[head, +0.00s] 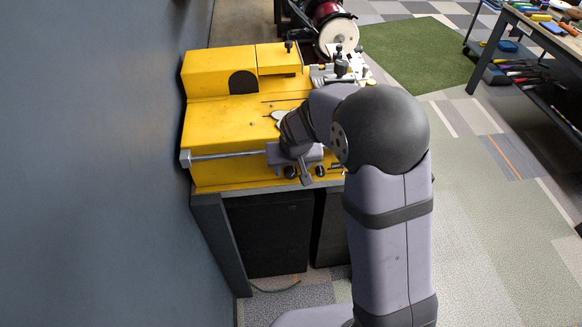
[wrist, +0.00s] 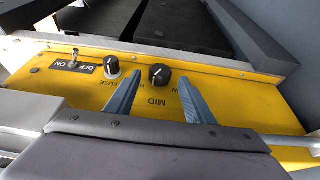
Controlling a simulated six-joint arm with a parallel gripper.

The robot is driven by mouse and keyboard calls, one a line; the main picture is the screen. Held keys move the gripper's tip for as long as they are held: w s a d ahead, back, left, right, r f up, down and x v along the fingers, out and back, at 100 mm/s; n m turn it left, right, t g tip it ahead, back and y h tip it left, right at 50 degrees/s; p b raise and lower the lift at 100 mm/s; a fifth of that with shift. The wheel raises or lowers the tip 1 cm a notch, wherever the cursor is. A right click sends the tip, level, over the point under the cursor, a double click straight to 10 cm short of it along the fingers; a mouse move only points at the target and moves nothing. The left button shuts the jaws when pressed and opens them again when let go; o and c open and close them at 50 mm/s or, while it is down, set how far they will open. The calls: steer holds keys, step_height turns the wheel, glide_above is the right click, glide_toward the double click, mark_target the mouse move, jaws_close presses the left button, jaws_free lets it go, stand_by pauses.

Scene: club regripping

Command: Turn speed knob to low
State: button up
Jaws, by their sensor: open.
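The speed knob (wrist: 159,74) is a round black knob with a light pointer mark on the yellow front panel (wrist: 255,98). In the wrist view the panel lettering is upside down, with MID beside the knob and the other speed labels partly hidden by the fingers. My gripper (wrist: 160,80) is open, with one grey-blue finger on each side of the knob and visible gaps between them. I cannot tell the pointer's exact setting. In the head view my gripper (head: 305,178) is at the front of the yellow machine (head: 225,115).
The fuse knob (wrist: 112,67) and the ON/OFF toggle switch (wrist: 72,62) are left of the speed knob in the wrist view; the fuse knob is close to the left finger. A metal bar (head: 225,155) runs along the machine's front. A blue-grey wall (head: 95,160) stands at left.

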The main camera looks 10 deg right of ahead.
mark_target(291, 172)
steer(key=shift+x, duration=1.15)
steer(key=c, duration=1)
steer(key=shift+f, duration=0.1)
steer(key=shift+c, duration=0.2)
